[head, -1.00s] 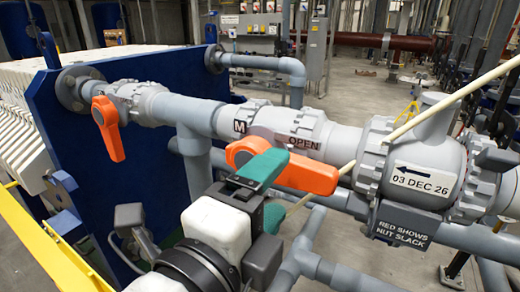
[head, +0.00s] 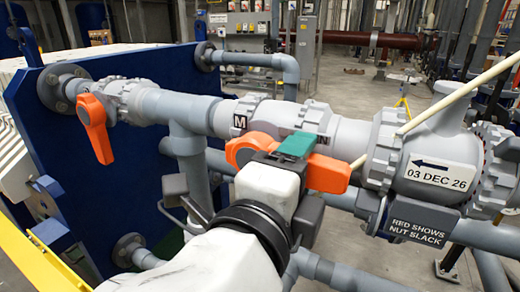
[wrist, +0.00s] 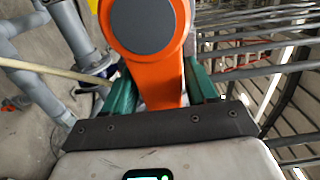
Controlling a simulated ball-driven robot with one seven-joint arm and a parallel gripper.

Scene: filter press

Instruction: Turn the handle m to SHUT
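The orange handle m (head: 328,174) points right, along the grey pipe. Its round hub is at the left, below the black M label (head: 239,122). An OPEN label (head: 322,139) on the pipe is mostly hidden; its last letter shows. My gripper (wrist: 162,92) has its two green fingers on either side of the handle's lever. In the wrist view a small gap shows at the left finger, and the right finger is very close to the lever or touching it. In the head view one finger crosses over the lever and the other is hidden. No SHUT label is visible.
Another orange handle (head: 96,128) hangs down at the left by the blue plate (head: 70,150). A large valve body (head: 430,150) with a date label stands at the right. A pale rod (head: 450,98) slants past it. Lower grey pipes run beneath the handle.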

